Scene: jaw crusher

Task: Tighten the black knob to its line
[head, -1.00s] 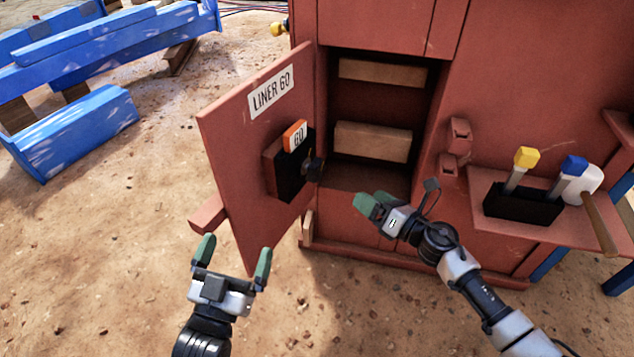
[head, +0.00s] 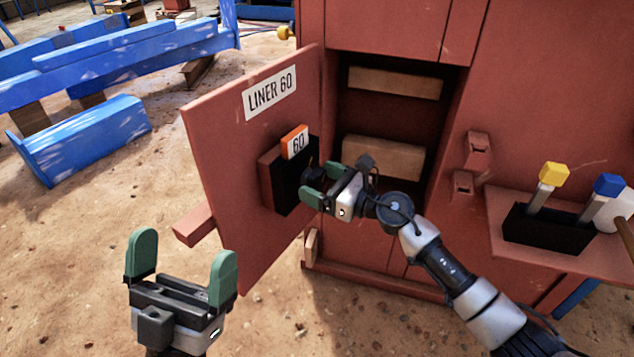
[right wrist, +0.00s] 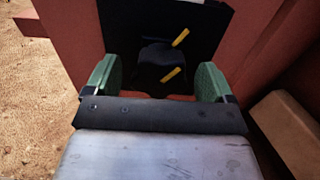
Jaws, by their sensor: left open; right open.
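The black knob (right wrist: 153,55) is on the black holder (head: 293,182) on the inner face of the open door marked LINER 60. In the right wrist view two short slanted yellow marks show, an upper one (right wrist: 181,37) and a lower one (right wrist: 172,74). I see no contact. In the head view the gripper partly hides the knob. My left gripper (head: 183,256) is open and empty, low in front of the door.
An orange tag marked 60 (head: 295,142) stands in the holder. The red cabinet's open compartment (head: 392,118) is behind my right gripper. A shelf (head: 600,252) at right carries a black box with yellow- and blue-topped tools. Blue beams lie at far left.

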